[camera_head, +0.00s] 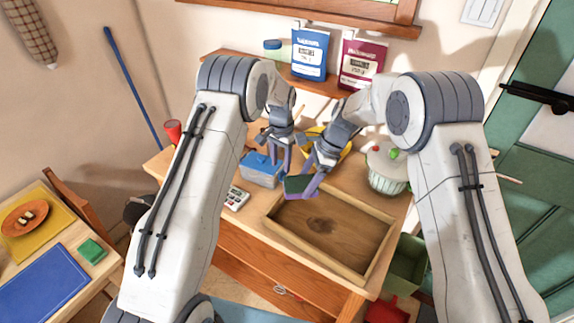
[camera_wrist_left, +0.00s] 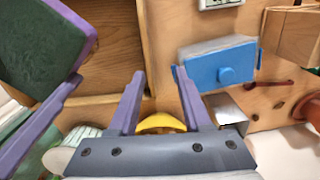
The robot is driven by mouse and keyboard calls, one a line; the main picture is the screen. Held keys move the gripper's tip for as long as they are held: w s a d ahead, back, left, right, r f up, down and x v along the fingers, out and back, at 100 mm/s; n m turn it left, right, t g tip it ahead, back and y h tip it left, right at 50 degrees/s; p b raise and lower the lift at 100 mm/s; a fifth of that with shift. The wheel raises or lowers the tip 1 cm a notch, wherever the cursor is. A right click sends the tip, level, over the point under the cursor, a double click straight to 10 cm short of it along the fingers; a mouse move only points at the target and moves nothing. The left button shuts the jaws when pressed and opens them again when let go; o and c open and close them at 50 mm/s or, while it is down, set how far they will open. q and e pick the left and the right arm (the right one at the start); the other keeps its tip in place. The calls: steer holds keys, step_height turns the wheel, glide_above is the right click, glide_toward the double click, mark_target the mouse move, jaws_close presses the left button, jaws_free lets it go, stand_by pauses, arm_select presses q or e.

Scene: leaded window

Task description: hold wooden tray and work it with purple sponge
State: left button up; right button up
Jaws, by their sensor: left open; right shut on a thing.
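The wooden tray (camera_head: 345,240) lies on the wooden table, open side up. Part of it also shows in the left wrist view (camera_wrist_left: 110,50). My right gripper (camera_head: 312,182) is shut on the purple sponge (camera_head: 298,186), above the tray's far left corner. The sponge shows a dark green face and a purple edge in the left wrist view (camera_wrist_left: 45,35). My left gripper (camera_head: 281,163) is open and empty, just beyond the sponge and clear of the tray. Its two fingers also show in the left wrist view (camera_wrist_left: 158,100).
A blue-lidded box (camera_head: 260,170) stands left of the grippers, with a small calculator-like device (camera_head: 236,198) in front. A cupcake-shaped jar (camera_head: 387,168) stands to the right. A yellow object (camera_head: 343,145) is partly hidden behind my right gripper. A shelf with a blue pouch (camera_head: 309,53) hangs behind.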

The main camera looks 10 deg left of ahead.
arm_select(q)
steer(key=f, duration=0.4)
steer(key=d+f, duration=0.1)
steer(key=f, duration=0.3)
steer(key=d+f, duration=0.1)
steer(key=f, duration=0.3)
steer(key=shift+s+d+f, duration=0.1)
steer(key=shift+f, duration=0.3)
jaws_close()
stand_by(0.9)
